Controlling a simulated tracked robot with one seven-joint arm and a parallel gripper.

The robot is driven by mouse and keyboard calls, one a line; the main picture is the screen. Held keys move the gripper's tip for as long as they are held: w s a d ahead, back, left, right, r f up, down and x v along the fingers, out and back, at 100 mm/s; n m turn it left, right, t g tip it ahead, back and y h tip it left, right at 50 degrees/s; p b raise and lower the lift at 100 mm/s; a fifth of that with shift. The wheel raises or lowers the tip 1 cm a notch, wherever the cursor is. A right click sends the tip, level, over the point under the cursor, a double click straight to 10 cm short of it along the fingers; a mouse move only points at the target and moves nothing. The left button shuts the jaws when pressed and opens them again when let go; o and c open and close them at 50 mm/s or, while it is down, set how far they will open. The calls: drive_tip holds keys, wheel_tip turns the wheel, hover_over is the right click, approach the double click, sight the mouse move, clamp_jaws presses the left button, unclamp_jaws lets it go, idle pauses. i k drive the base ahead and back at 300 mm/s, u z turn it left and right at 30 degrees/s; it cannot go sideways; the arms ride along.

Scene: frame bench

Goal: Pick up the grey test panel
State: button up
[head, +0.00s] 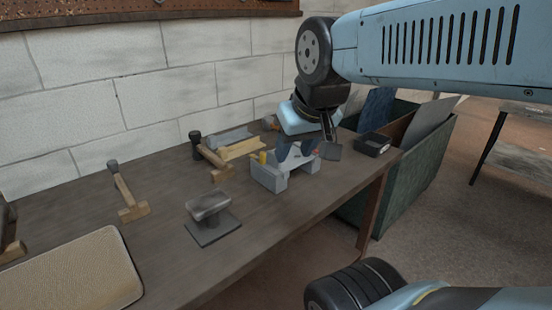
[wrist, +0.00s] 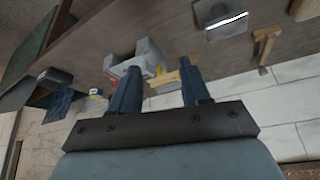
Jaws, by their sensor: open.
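A flat grey panel (head: 430,119) leans in the green crate (head: 400,185) at the right end of the bench in the head view. I take this as the grey test panel. My gripper (head: 296,154) points down over the bench, left of the crate and well apart from the panel. In the wrist view my gripper (wrist: 158,68) shows two blue fingers spread apart with nothing held between them. A light grey cradle-like block (head: 268,176) sits below the fingers. I cannot clearly make out the grey panel in the wrist view.
The crate also holds a dark blue panel (head: 376,106) and a brown one (head: 399,127). A small black tray (head: 372,144) stands at the bench's right end. A mallet (head: 127,195), a grey stand (head: 210,212) and a tan board (head: 75,275) lie left. The brick wall runs behind.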

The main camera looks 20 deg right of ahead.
sight(295, 160)
drive_tip(key=z, duration=1.15)
drive_tip(key=k, duration=1.5)
drive_tip(key=u, duration=0.55)
drive_tip(key=i, duration=1)
